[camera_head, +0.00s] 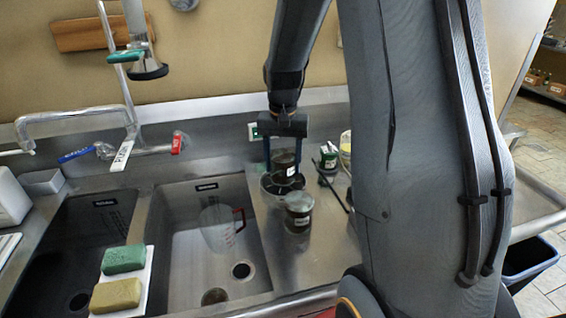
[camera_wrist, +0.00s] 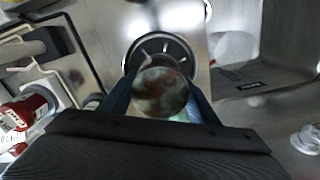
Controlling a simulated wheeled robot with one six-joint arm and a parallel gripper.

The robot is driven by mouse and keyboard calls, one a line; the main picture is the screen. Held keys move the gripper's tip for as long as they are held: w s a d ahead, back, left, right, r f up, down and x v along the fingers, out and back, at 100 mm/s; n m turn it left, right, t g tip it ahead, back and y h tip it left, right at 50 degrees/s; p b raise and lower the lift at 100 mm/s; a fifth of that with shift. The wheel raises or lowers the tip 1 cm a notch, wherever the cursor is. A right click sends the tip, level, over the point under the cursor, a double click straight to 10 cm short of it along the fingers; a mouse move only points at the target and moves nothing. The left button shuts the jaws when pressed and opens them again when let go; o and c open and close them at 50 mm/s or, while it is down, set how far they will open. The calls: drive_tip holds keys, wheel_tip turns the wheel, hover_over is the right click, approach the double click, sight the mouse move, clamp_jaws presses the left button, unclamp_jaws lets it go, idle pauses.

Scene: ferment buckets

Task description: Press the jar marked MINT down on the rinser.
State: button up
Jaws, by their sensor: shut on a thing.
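My gripper (camera_head: 283,158) points down and is shut on a dark jar (camera_head: 287,164) with a small pale label, too small to read, so I cannot tell if it says MINT. The jar is at the rinser (camera_head: 268,184), a round metal ring in the counter right of the sinks; I cannot tell whether it touches it. In the wrist view the jar's round brownish-green end (camera_wrist: 160,92) sits between the fingers of my gripper (camera_wrist: 160,108), and the rinser's spoked ring (camera_wrist: 161,42) shows beyond it. Another dark jar (camera_head: 298,213) with a white label stands just in front.
A green-and-white container (camera_head: 328,156) stands right of the rinser, with a dark thin rod beside it. A clear jug (camera_head: 219,230) lies in the right sink (camera_head: 188,255). Sponges (camera_head: 123,260) rest on the divider. A faucet (camera_head: 75,115) stands behind.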

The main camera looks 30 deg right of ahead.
sight(283, 154)
drive_tip(key=shift+s+f, duration=0.1)
drive_tip(key=shift+f, duration=1)
idle(0.8)
drive_tip(key=shift+r, duration=0.15)
idle(1.3)
drive_tip(key=shift+r+p, duration=2.9)
drive_tip(key=shift+r, duration=1)
